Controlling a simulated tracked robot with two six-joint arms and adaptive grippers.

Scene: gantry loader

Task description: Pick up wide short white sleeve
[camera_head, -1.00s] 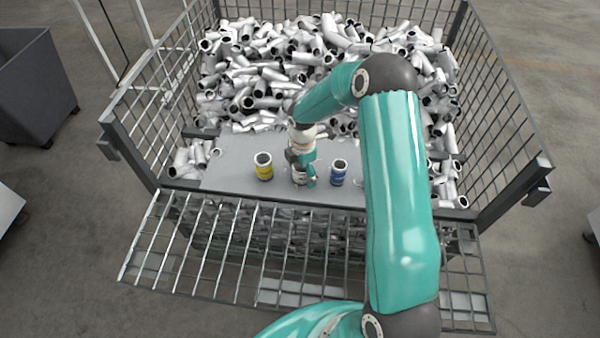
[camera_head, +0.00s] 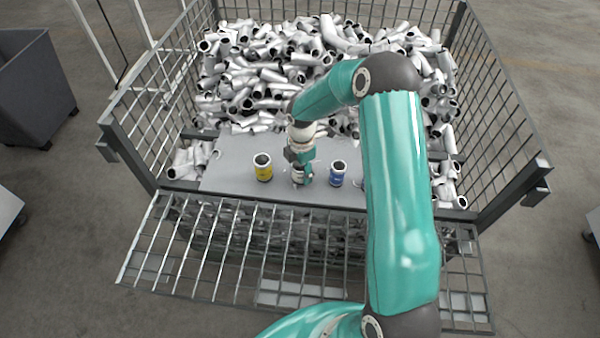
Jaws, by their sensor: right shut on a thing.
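The white sleeve (camera_head: 297,176) is a short pale cylinder on the grey board, between a yellow-banded sleeve (camera_head: 264,173) and a blue-banded sleeve (camera_head: 338,175). My right gripper (camera_head: 301,172) points down and is shut on the white sleeve, which it partly hides. I cannot tell whether the sleeve touches the board. The yellow-banded and blue-banded sleeves stand upright with dark open tops. My left gripper is not in view.
The grey board (camera_head: 232,153) lies in a wire mesh crate (camera_head: 505,110), in front of a heap of white pipe pieces (camera_head: 265,85). The crate's front mesh flap (camera_head: 190,272) is folded down. A dark grey bin (camera_head: 35,90) stands at the left.

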